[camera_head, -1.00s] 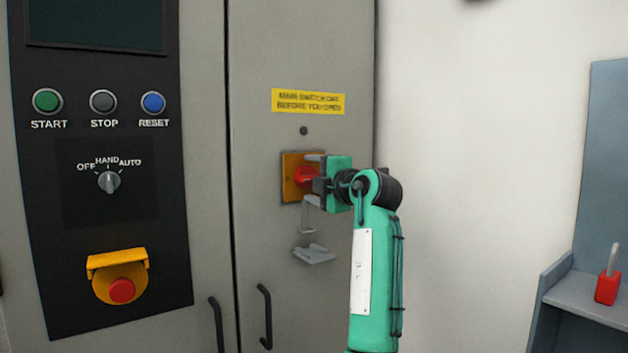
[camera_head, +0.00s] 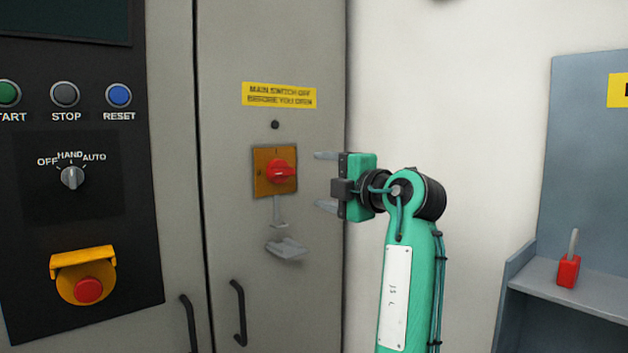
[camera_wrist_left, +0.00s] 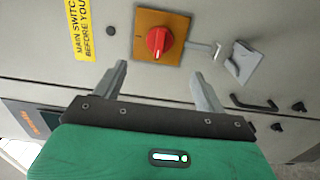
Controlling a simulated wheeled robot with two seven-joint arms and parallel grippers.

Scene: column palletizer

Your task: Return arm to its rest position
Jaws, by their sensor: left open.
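My left gripper (camera_head: 326,181) is open and empty, to the right of the main switch in the head view, with its fingers pointing left toward the cabinet door. The red rotary main switch (camera_head: 281,171) sits on an orange-yellow plate (camera_head: 262,187) and is apart from the fingers. In the left wrist view the red knob (camera_wrist_left: 159,41) shows beyond the two spread fingers (camera_wrist_left: 160,82). A grey metal hasp (camera_head: 286,249) hangs below the switch. My right gripper is not in view.
The grey cabinet (camera_head: 228,60) has two black door handles (camera_head: 239,312) and a black control panel (camera_head: 70,225) at left. At right, a blue-grey shelf unit (camera_head: 590,150) holds a red padlock (camera_head: 568,271). White wall and free room lie between.

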